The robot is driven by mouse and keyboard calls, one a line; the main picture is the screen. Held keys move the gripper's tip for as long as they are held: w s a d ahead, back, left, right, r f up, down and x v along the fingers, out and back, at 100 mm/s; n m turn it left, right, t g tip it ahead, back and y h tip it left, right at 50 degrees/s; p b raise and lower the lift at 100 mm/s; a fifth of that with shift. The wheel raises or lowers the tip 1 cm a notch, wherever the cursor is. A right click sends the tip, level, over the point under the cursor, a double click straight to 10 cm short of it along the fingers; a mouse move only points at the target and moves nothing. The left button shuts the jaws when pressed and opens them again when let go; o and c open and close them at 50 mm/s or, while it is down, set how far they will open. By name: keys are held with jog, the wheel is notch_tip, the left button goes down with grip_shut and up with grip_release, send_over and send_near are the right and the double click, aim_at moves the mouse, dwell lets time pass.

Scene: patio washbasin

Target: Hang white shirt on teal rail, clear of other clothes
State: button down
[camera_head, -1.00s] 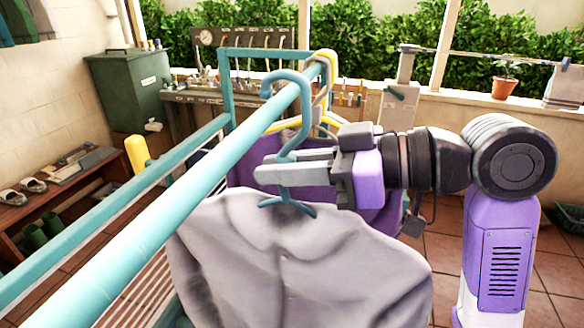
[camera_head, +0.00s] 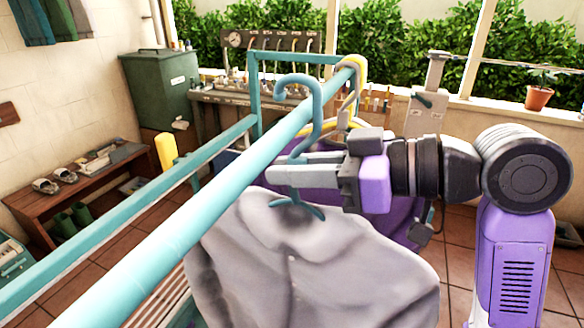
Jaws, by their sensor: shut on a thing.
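The white shirt (camera_head: 300,255) hangs on a teal hanger (camera_head: 318,105), its lower part cut off by the frame. My gripper (camera_head: 275,176) is shut on the hanger's stem, below the hook and above the shirt's collar. The teal rail (camera_head: 200,198) runs from the lower left to the upper middle. The hook's curve stands above the rail's line, with its open tip near the rail's upper edge. I cannot tell whether the hook is around the rail or beside it. A purple garment (camera_head: 400,220) hangs behind the shirt, partly hidden by my arm and the shirt.
Yellow and grey hangers (camera_head: 352,95) crowd the rail's far end. The near stretch of rail at the lower left is bare. A second teal bar (camera_head: 120,225) runs alongside it. A wooden shelf (camera_head: 70,190) and green cabinet (camera_head: 160,85) stand to the left.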

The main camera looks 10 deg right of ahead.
jog(key=shift+f, duration=0.2)
jog(key=shift+f+b, duration=0.95)
jog(key=shift+f, duration=0.1)
jog(key=c, duration=1.3)
grip_release()
jog(key=shift+f, duration=0.1)
jog(key=shift+s+d, duration=1.1)
jog(key=shift+d, duration=0.6)
jog(key=shift+s+d, duration=1.1)
jog(key=shift+d, duration=0.55)
jog(key=shift+s+d, duration=1.1)
jog(key=shift+d, duration=0.6)
